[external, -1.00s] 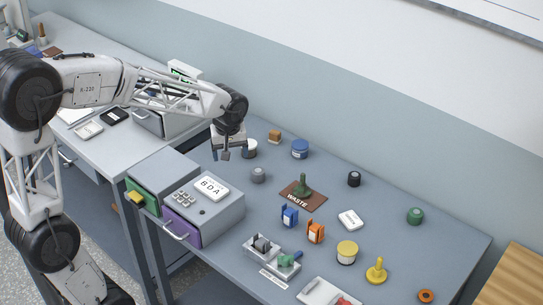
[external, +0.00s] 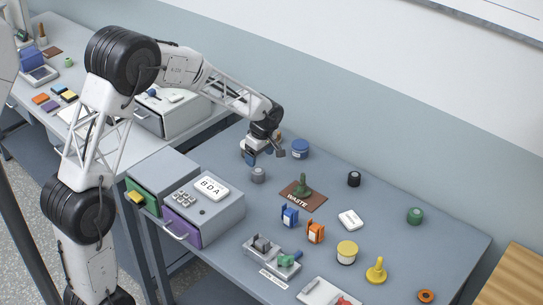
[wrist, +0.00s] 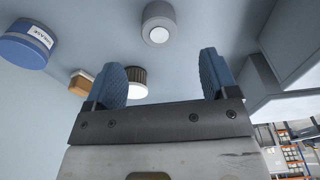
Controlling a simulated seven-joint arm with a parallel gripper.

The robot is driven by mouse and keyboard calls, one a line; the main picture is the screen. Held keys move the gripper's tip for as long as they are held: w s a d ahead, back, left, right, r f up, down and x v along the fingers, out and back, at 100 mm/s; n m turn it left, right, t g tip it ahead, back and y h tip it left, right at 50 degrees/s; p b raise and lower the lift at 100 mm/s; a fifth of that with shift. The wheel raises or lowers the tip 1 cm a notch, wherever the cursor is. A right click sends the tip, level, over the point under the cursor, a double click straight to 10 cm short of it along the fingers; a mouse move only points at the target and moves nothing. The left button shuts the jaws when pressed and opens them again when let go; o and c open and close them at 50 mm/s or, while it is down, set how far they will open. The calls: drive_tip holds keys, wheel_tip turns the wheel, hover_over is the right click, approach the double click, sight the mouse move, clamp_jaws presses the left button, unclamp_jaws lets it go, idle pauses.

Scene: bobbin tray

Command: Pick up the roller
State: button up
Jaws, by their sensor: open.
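No thing here is surely the roller; the likeliest are two short cylinders. A grey cylinder (external: 258,174) with a pale end stands on the bench just in front of my gripper; it also shows at the top of the wrist view (wrist: 159,24). A dark ribbed cylinder with a white end (wrist: 137,82) shows beside the left finger in the wrist view; in the external view my gripper hides most or all of it. My gripper (external: 266,156) is open over the bench's back left part. Its blue-padded fingers stand wide apart in the wrist view (wrist: 160,80), with nothing held between them.
A blue tub (external: 300,149) stands right of my gripper. The grey drawer unit (external: 226,212) stands front left. A green object rests on the brown WASTE mat (external: 318,200). Several small items occupy the right side.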

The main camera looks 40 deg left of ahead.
sight(258, 171)
drive_tip(key=shift+f, duration=0.15)
drive_tip(key=shift+a+f, duration=0.15)
drive_tip(key=shift+f, duration=1.05)
drive_tip(key=shift+f, duration=0.1)
drive_tip(key=shift+a+f, duration=0.15)
drive_tip(key=shift+f, duration=1.1)
drive_tip(key=shift+a+f, duration=0.15)
drive_tip(key=shift+f, duration=1.1)
drive_tip(key=shift+c, duration=0.3)
drive_tip(key=c, duration=1)
